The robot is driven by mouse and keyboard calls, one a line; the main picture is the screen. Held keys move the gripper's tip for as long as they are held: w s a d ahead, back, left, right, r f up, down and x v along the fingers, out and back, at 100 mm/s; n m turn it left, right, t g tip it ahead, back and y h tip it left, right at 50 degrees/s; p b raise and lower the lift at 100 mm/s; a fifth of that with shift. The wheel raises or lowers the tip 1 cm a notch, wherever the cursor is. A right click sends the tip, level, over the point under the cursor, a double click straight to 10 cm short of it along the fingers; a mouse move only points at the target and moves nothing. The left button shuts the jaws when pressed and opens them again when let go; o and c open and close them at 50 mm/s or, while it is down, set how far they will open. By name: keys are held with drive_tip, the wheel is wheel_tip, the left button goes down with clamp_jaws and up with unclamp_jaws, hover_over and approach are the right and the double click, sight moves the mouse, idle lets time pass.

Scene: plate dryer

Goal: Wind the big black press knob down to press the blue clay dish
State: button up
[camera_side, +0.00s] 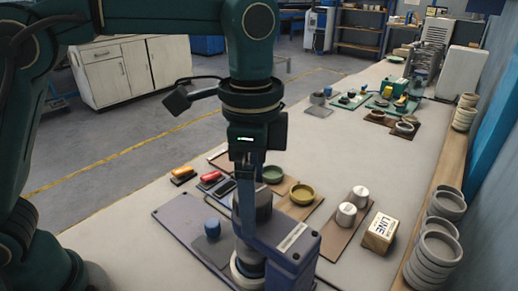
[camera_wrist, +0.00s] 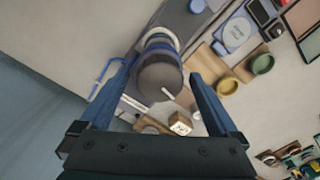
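The big black press knob (camera_side: 264,203) stands upright on the press at the front of the bench. In the wrist view the knob (camera_wrist: 158,76) is a dark round cylinder with a short pale mark at its edge. My gripper (camera_side: 250,205) points down over it. In the wrist view my gripper (camera_wrist: 158,72) is open, with one blue finger on each side of the knob; a gap shows on both sides. Pale and blue rings (camera_side: 240,272) sit below the knob, partly hidden by the press arm. I cannot tell whether they include the blue clay dish.
A small blue knob (camera_side: 212,228) stands on the grey base plate (camera_side: 180,222). A green dish (camera_side: 272,175) and a yellow dish (camera_side: 302,194) stand behind the press. Two metal cylinders (camera_side: 347,215) and a LINE box (camera_side: 380,234) are to the right. Stacked bowls (camera_side: 432,262) line the right edge.

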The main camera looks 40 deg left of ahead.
idle(0.3)
drive_tip(key=shift+r, duration=2.55)
